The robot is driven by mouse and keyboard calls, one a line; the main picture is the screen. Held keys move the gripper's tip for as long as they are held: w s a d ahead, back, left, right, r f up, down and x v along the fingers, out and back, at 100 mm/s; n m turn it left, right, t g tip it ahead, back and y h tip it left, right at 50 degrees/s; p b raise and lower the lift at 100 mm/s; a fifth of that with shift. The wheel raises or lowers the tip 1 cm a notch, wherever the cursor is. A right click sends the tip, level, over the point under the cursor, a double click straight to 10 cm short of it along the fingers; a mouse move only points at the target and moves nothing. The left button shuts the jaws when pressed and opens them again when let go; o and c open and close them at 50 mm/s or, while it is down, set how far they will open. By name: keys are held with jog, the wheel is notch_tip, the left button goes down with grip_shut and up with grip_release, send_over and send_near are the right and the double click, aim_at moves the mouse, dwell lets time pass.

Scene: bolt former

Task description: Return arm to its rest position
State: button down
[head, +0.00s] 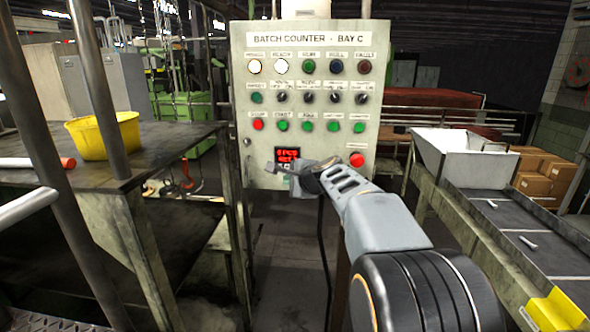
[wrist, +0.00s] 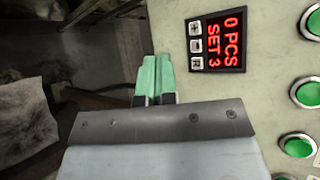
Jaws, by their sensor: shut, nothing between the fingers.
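My arm reaches from the lower right of the head view toward the batch counter panel (head: 305,120). My gripper (head: 283,168) is in front of the panel's lower edge, close to the red-digit display (head: 287,154). In the wrist view my gripper (wrist: 154,76) shows green fingertips together, shut and empty. The display (wrist: 216,41) reads "0 PCS SET 3", with small buttons (wrist: 195,46) beside it. The fingertips are beside the display in this view; whether they touch the panel I cannot tell.
A dark table (head: 180,150) with a yellow bin (head: 103,135) stands at left, behind metal posts. A conveyor (head: 520,225) with a white hopper (head: 462,158) runs at right, with cardboard boxes (head: 548,175) behind. Green buttons (wrist: 305,92) line the panel beside the display.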

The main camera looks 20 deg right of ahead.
jog(key=s+a+f+n+g, duration=0.5)
jog(key=s+f+n, duration=0.5)
jog(key=f, duration=0.1)
jog(key=s+a+f+n+g+h, duration=0.1)
jog(key=s+n, duration=0.3)
jog(key=s, duration=0.4)
jog(key=s+a+f+n+g+h, duration=0.1)
jog(key=s+a+n, duration=0.3)
jog(key=s, duration=0.5)
jog(key=shift+s+a+f+n+g, duration=0.2)
jog(key=shift+f+n+g, duration=0.4)
jog(key=shift+f+n, duration=0.25)
